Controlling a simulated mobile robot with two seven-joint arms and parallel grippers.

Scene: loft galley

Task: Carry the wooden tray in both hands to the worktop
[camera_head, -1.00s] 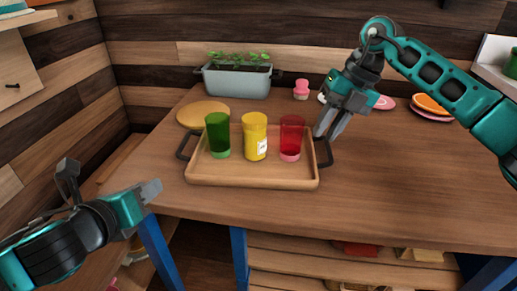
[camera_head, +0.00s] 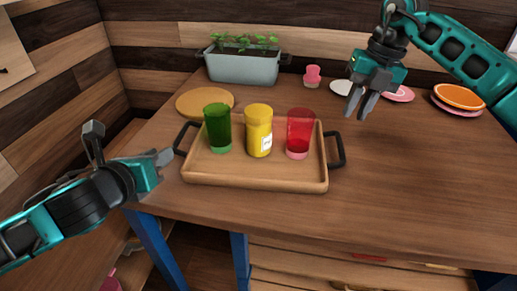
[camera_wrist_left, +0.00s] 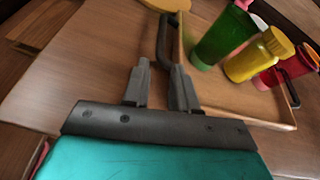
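The wooden tray (camera_head: 255,180) lies flat on the wooden table, with a dark handle at each end. On it stand a green cup (camera_head: 217,130), a yellow jar (camera_head: 258,132) and a red cup (camera_head: 300,132), all upright. My left gripper (camera_head: 128,150) is open and empty, left of the tray's left handle (camera_head: 181,139). In the left wrist view that handle (camera_wrist_left: 164,40) is just beyond the open fingers (camera_wrist_left: 160,85), apart from them or barely near. My right gripper (camera_head: 358,112) is open and empty, above and behind the right handle (camera_head: 338,150), not touching it.
A planter (camera_head: 243,68) stands at the back, with a round wooden board (camera_head: 204,102) before it. A pink item (camera_head: 312,76) and plates (camera_head: 457,98) stand at the back right. The table right of the tray is clear.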

